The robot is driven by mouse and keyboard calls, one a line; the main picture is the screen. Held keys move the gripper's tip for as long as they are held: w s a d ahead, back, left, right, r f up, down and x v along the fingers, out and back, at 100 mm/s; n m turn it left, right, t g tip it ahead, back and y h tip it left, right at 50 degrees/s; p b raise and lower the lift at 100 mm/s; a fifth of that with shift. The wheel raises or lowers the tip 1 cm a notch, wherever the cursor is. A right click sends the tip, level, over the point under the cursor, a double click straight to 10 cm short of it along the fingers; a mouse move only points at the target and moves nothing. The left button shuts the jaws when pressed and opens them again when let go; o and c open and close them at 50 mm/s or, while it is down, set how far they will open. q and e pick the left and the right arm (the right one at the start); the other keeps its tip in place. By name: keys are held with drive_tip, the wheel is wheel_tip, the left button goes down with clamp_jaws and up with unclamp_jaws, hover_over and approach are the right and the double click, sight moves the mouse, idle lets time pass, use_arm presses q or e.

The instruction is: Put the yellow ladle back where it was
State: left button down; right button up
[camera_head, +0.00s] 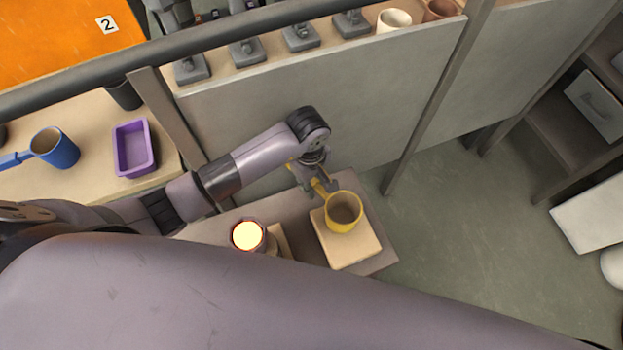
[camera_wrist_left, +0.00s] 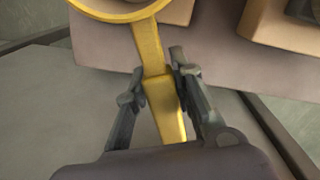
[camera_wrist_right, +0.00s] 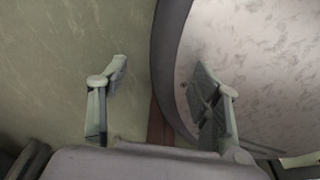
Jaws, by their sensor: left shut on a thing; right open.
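The yellow ladle (camera_head: 344,225) is at the tan square block (camera_head: 352,252) on a small brown table, its cup upright with the open top showing. Whether it rests on the block or hovers just above, I cannot tell. My left gripper (camera_head: 319,183) is shut on the ladle's handle, from the far side of the cup. In the left wrist view the handle (camera_wrist_left: 152,48) runs between the two fingers, and part of the ring-shaped rim shows at the top. My right gripper (camera_wrist_right: 158,75) is open and empty in the right wrist view, over green floor and a pale curved surface.
A dark red cup with a glowing top (camera_head: 247,236) stands left of the tan block. A grey panel (camera_head: 300,105) rises behind the brown table (camera_head: 378,262). At left, a bench holds a blue ladle (camera_head: 55,148) and a purple tray (camera_head: 134,148).

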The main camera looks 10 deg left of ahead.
use_arm(q)
drive_tip(key=c, duration=1.4)
unclamp_jaws()
drive_tip(key=shift+f, duration=0.1)
drive_tip(key=r, duration=1.1)
drive_tip(key=shift+w+a+r, duration=0.15)
drive_tip(key=shift+a+r, duration=0.05)
drive_tip(key=shift+a, duration=0.1)
drive_tip(key=shift+r, duration=0.45)
